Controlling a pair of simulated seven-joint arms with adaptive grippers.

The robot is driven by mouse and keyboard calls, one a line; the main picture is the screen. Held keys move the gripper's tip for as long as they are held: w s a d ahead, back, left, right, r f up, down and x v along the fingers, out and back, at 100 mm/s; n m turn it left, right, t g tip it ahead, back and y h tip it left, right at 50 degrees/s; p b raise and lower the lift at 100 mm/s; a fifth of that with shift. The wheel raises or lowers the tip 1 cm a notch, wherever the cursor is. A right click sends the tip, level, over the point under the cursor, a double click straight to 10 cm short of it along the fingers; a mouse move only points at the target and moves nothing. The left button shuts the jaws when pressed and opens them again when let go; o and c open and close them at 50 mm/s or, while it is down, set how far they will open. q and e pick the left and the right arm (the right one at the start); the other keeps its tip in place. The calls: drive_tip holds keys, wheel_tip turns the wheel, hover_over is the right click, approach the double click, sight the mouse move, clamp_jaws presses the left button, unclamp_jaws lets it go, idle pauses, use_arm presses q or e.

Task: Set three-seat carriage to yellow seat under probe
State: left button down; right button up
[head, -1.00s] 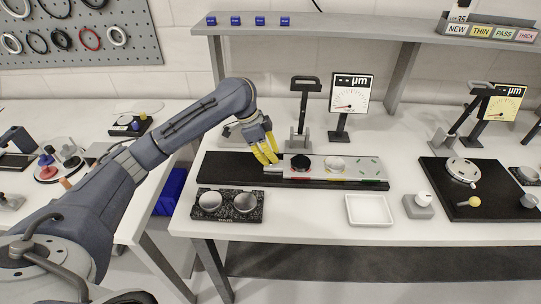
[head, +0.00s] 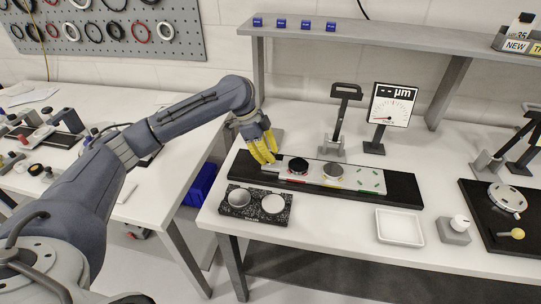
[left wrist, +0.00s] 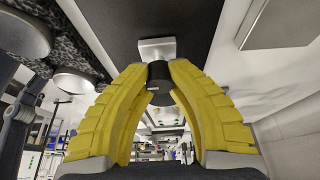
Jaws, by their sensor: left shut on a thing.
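The white three-seat carriage (head: 316,179) lies on a black rail (head: 403,188). Its left seat, edged red, holds a black disc (head: 299,165). Its middle seat, edged yellow, holds a silvery disc (head: 332,171). Its right seat (head: 370,180) has green marks and looks empty. The probe stand (head: 332,146) with a black handle is behind the middle seat; the probe tip cannot be made out. My left gripper (head: 264,152) is shut at the carriage's left end, its yellow fingers around a dark knob (left wrist: 159,76) on a pale bracket (left wrist: 157,49).
A dial gauge (head: 392,106) stands behind the rail. In front are a speckled block (head: 256,212) with two round discs, an empty white tray (head: 400,227) and a small grey block (head: 454,232). A black board (head: 480,215) is at right. A shelf (head: 370,38) runs above.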

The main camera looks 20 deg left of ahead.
use_arm(q)
drive_tip(key=c, duration=1.1)
unclamp_jaws()
drive_tip(key=shift+d, duration=0.1)
drive_tip(key=shift+r, duration=0.1)
drive_tip(key=v, duration=1.1)
drive_tip(key=shift+a+r, duration=0.25)
drive_tip(key=shift+r, duration=0.1)
drive_tip(key=shift+s, duration=0.1)
